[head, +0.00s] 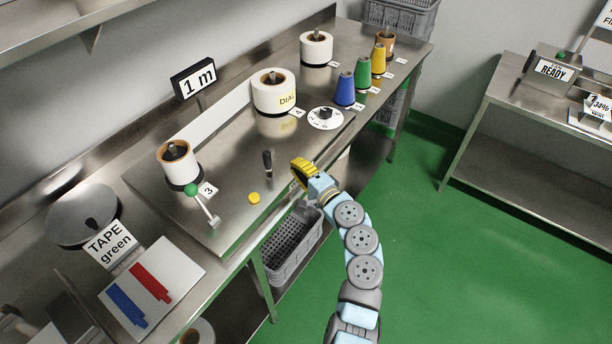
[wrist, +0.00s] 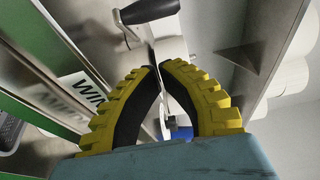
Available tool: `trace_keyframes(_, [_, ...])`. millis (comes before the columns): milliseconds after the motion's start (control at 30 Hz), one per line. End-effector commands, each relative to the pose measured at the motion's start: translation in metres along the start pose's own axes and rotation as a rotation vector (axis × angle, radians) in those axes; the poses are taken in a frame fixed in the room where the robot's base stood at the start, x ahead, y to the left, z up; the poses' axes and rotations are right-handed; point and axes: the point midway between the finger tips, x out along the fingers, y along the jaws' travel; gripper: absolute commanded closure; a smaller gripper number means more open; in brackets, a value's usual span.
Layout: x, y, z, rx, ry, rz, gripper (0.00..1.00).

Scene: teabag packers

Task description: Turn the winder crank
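The winder crank shows in the wrist view as a black handle (wrist: 148,10) on a pale metal arm, beyond my fingertips. In the head view a black upright handle (head: 267,160), which looks like the same one, stands on the steel bench left of my gripper. My gripper (head: 297,168) has yellow ribbed fingers and hangs by the bench's front edge, apart from that handle. In the wrist view its curved fingers (wrist: 162,68) come together at the tips, with nothing clearly held. A label reading "WIN" (wrist: 85,90) is partly hidden by a finger. The crank's pivot is not clearly seen.
A yellow disc (head: 254,198) and a green-knobbed lever (head: 191,189) lie to the left. White rolls (head: 273,92), coloured cones (head: 345,90) and a round dial (head: 325,119) stand further back. A grey crate (head: 290,247) is below the bench edge. Green floor is clear at right.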

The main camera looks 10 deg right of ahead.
Motion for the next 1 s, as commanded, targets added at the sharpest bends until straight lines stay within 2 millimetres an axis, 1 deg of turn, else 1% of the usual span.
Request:
trace_keyframes(33, [0.008,-0.001,0.001,-0.001,-0.004,0.0,1.0])
trace_keyframes(67, [0.012,-0.001,0.001,-0.001,-0.004,0.0,1.0])
trace_keyframes(133, [0.019,-0.001,0.011,-0.001,-0.005,0.0,1.0])
trace_keyframes(300, [0.031,-0.001,0.023,0.0,-0.001,-0.001,1.0])
trace_keyframes(400, [0.035,-0.001,0.026,0.0,-0.001,0.0,1.0])
trace_keyframes(833, [0.037,0.0,0.028,0.0,0.001,0.0,1.0])
trace_keyframes(1000, [0.032,-0.001,0.022,0.0,0.029,0.001,1.0])
